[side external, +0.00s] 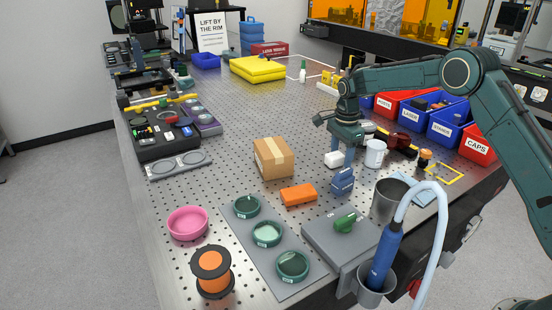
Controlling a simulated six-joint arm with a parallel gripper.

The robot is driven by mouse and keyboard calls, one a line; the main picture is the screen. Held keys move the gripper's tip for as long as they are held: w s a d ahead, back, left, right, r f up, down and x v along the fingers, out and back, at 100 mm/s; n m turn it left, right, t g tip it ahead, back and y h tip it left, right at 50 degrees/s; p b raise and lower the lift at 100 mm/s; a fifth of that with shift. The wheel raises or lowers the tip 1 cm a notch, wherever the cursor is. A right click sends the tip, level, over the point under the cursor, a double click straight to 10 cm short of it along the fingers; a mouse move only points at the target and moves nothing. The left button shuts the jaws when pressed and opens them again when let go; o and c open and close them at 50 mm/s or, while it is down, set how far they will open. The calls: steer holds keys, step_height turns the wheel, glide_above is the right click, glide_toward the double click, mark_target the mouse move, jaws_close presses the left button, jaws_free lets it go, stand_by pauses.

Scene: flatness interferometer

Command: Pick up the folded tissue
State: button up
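A flat pale-blue piece (427,192), which looks like the folded tissue, lies on the bench at the right. A white block (334,159) and a dark blue item (343,182) are close by the fingertips; whether the fingers touch either is unclear.
A cardboard box (273,158), an orange block (298,194) and a white mug (375,153) stand near my gripper. A blue handpiece (384,258) with its looping hose stands at the front right. Red and blue bins (448,124) line the right edge.

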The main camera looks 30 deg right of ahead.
mark_target(341, 153)
steer(key=c, duration=0.7)
steer(key=shift+r, duration=0.2)
steer(key=shift+c, duration=0.2)
step_height(341, 153, up, 20)
steer(key=shift+f, duration=0.2)
stand_by(0.4)
